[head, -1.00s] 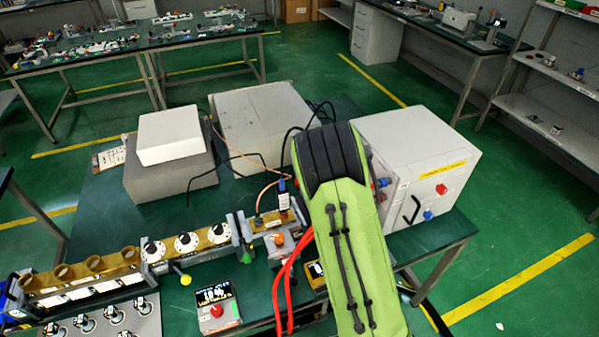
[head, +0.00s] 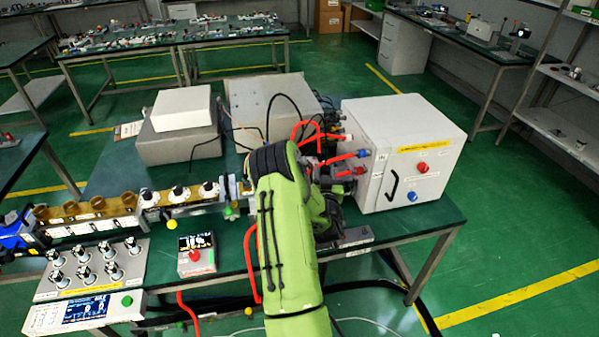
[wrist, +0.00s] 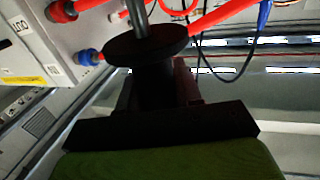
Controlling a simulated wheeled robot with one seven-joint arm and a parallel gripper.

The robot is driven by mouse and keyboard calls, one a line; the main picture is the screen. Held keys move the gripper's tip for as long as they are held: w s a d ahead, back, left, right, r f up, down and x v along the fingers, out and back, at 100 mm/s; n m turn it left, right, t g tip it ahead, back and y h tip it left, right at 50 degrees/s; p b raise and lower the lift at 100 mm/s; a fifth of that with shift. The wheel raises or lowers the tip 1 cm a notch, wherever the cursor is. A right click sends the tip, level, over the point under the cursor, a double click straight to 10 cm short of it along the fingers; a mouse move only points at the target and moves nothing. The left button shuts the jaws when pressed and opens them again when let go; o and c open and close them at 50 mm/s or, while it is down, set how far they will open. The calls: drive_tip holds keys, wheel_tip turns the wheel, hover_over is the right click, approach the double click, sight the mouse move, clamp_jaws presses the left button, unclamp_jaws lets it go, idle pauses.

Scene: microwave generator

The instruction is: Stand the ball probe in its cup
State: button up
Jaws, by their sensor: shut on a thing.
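My gripper (wrist: 155,92) is shut on a dark handle in the wrist view. A round black disc (wrist: 145,46) sits at the handle's far end, with a grey rod rising from it out of the frame. I take this to be the ball probe; its ball end is not visible. In the head view my green arm hides most of the gripper and the probe, close to the left side of the white box. Several amber cups (head: 97,203) stand in a row at the left; I cannot tell whether one is the probe's cup.
The white box (head: 402,150) stands to the right, with red hoses (head: 345,160) at its left side. A small display unit with a red knob (head: 194,257) and a tray of silver-topped pieces (head: 95,265) lie in front. Grey boxes (head: 178,140) stand behind.

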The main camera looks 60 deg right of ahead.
drive_tip(key=shift+w+f+b, duration=0.1)
drive_tip(key=shift+f+b, duration=0.6)
drive_tip(key=shift+f, duration=0.15)
wheel_tip(320, 180, down, 12)
drive_tip(key=b, duration=1.1)
drive_tip(key=shift+f+b, duration=0.1)
drive_tip(key=shift+b, duration=0.25)
drive_tip(key=o, duration=1.2)
